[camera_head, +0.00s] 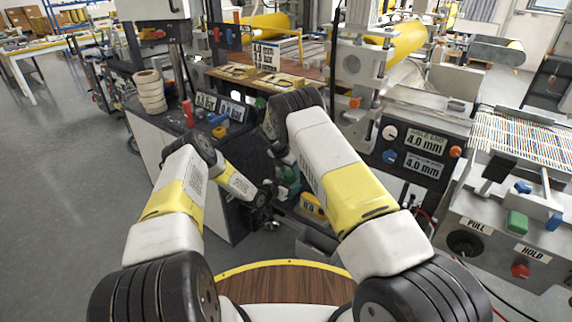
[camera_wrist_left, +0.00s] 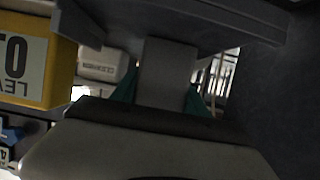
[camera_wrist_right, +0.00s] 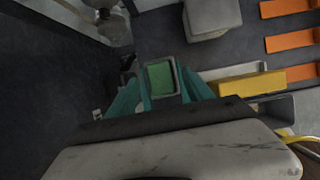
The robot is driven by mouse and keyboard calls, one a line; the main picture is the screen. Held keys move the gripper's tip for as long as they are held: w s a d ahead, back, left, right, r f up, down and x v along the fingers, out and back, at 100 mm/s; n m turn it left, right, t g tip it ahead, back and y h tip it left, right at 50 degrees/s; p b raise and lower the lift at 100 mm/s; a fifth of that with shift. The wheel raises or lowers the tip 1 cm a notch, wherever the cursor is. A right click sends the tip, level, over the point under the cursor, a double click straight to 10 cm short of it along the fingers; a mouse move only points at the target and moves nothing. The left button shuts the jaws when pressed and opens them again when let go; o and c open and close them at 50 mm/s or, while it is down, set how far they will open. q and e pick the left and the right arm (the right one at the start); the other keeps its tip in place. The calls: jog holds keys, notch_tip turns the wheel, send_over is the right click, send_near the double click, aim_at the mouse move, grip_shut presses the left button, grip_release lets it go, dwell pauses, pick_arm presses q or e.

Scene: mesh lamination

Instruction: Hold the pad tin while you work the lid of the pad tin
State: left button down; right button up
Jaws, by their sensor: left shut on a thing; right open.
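In the right wrist view a small square tin with a grey rim and a green inside (camera_wrist_right: 161,78) lies between my right fingers; I take it for the pad tin. My right gripper (camera_wrist_right: 163,92) is open, its teal fingers on either side of the tin; I cannot tell whether they touch it. In the left wrist view my left gripper (camera_wrist_left: 162,98) is shut on a plain grey block-like part (camera_wrist_left: 167,72), which looks like the tin's side. The lid cannot be made out. In the head view my right arm hides the tin and the right fingertips.
In the head view a dark bench (camera_head: 170,120) holds a stack of white rolls (camera_head: 150,92). A machine panel with 4.0 mm labels (camera_head: 425,143) stands right of my right arm. A yellow label block (camera_wrist_left: 22,65) is close in the left wrist view. Open floor (camera_head: 60,190) lies left.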

jog(key=shift+x, duration=1.3)
jog(key=shift+c, duration=0.4)
grip_shut()
jog(key=c, duration=0.9)
grip_release()
grip_shut()
jog(key=shift+r, duration=0.3)
